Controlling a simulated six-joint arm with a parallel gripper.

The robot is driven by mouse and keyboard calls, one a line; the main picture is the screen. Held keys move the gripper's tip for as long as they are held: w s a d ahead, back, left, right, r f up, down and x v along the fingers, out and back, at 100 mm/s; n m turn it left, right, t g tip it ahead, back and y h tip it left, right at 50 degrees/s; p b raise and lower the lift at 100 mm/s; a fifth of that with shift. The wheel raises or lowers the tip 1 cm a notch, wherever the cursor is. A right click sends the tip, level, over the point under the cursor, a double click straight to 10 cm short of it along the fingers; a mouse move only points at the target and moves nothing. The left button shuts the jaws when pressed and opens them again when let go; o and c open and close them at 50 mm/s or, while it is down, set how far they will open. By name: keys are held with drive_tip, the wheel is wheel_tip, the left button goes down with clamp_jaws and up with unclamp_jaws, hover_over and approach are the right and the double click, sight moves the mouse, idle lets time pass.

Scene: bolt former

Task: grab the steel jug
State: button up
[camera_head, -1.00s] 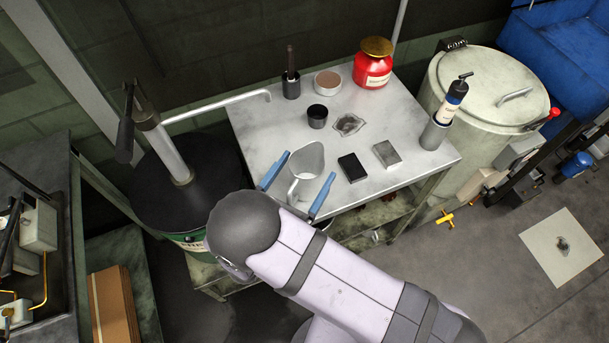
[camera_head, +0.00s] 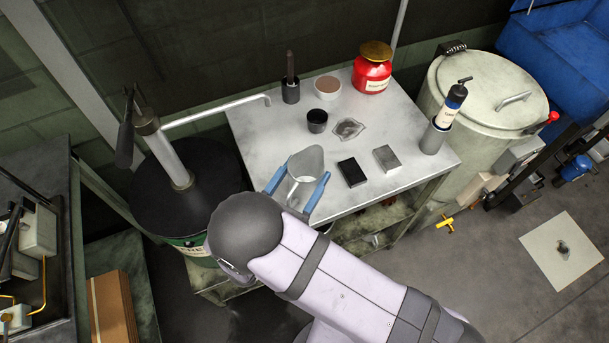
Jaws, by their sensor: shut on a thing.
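The steel jug (camera_head: 306,163) stands near the front left edge of the metal table (camera_head: 262,135). It is grey, open at the top, with its spout toward the back. My gripper (camera_head: 299,189) has its two blue fingers on either side of the jug, shut on it. The jug's lower front is partly hidden by the fingers and my arm. I cannot tell whether its base touches the table.
A black block (camera_head: 352,172) and a grey block (camera_head: 386,159) lie right of the jug. A small black cup (camera_head: 317,121) and a stained rag (camera_head: 348,129) are behind it. A red jar (camera_head: 372,73) stands at the back. A dark drum (camera_head: 160,212) is at left.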

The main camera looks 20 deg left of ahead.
wheel_tip(320, 180, up, 9)
drive_tip(key=b, duration=0.1)
drive_tip(key=shift+r, duration=0.2)
